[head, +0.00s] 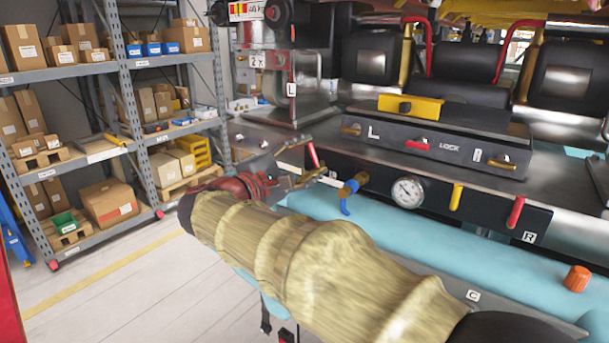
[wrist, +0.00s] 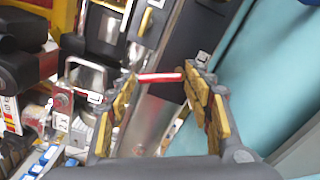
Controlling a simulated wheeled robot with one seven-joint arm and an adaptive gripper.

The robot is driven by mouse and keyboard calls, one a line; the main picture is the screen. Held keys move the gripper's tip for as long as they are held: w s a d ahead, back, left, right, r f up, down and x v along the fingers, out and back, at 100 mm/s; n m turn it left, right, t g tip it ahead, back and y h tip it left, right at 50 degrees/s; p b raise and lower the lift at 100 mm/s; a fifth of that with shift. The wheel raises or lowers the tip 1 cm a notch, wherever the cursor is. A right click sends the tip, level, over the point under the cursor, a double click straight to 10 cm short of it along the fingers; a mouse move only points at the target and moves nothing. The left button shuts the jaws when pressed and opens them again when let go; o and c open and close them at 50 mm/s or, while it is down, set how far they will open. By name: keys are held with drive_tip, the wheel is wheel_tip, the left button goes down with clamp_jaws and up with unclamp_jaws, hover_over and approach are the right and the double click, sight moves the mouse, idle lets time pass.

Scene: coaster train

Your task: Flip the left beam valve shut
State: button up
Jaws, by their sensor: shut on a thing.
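The left beam valve's red handle (head: 313,155) is at the left end of the dark panel below the machine's deck, near the L side. In the head view it stands nearly upright, tilted slightly. In the wrist view the red handle (wrist: 160,77) spans the space between my fingertips. My gripper (head: 309,162) is shut on this handle, and its yellow-padded fingers (wrist: 160,85) show on both sides of it. The valve body behind the handle is mostly hidden by the gripper.
A blue-handled valve (head: 348,192) and a gauge (head: 408,192) sit just right of my gripper. A yellow lever (head: 456,197) and another red lever (head: 515,212) follow further right. Shelving (head: 135,90) stands at left.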

drive_tip(key=m+b, duration=0.1)
drive_tip(key=b, duration=0.1)
drive_tip(key=m+b, duration=0.1)
drive_tip(key=m, duration=0.1)
drive_tip(key=m+b, duration=0.1)
drive_tip(key=b, duration=0.1)
drive_tip(key=shift+s+d+f+m+b, duration=0.1)
drive_tip(key=shift+s+d+m+b, duration=0.2)
drive_tip(key=shift+d+m, duration=0.1)
drive_tip(key=o, duration=1.2)
drive_tip(key=shift+s+r, duration=0.1)
drive_tip(key=shift+r, duration=0.1)
drive_tip(key=v, duration=1.2)
